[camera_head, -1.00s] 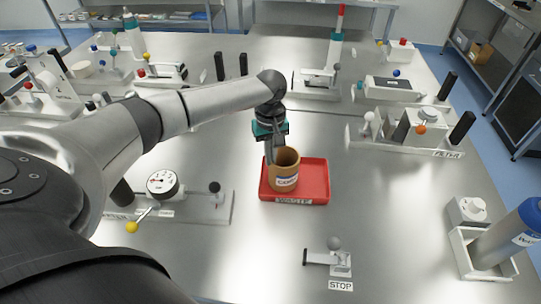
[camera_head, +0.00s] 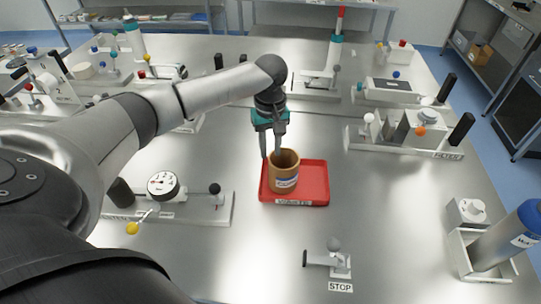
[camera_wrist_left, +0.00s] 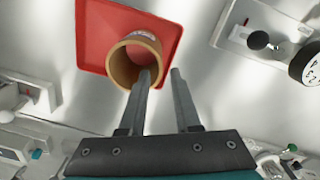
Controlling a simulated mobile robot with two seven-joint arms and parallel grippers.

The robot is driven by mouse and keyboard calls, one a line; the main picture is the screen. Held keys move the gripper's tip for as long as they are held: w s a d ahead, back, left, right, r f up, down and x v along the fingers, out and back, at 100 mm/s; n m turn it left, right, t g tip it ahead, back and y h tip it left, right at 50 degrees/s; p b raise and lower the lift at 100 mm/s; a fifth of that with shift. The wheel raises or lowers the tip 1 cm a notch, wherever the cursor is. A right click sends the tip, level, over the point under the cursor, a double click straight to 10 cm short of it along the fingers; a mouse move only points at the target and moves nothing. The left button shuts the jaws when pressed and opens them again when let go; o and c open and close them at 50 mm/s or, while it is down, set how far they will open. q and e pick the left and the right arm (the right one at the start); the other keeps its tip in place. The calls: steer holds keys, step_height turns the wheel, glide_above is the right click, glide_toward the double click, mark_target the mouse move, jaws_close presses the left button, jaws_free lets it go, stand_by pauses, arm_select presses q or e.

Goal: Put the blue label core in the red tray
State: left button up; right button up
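The label core (camera_head: 284,172) is a short tan tube with a white and blue label on its front. It stands upright in the red tray (camera_head: 314,184), toward the tray's left side. My left gripper (camera_head: 271,155) is open, with its fingertips at the core's upper back-left edge. In the left wrist view, one finger of the gripper (camera_wrist_left: 163,72) overlaps the rim of the core (camera_wrist_left: 122,64) and the other is clear of it. The red tray (camera_wrist_left: 95,40) lies beneath the core. Contact between finger and rim cannot be told. My right gripper is not in view.
A dial gauge (camera_head: 163,186) on a base stands left of the tray. A small lever labelled STOP (camera_head: 340,262) is in front. Bare metal table (camera_head: 400,210) lies right of the tray.

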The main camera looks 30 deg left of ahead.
arm_select(q)
step_height(320, 180, up, 8)
steer(key=shift+r, duration=0.2)
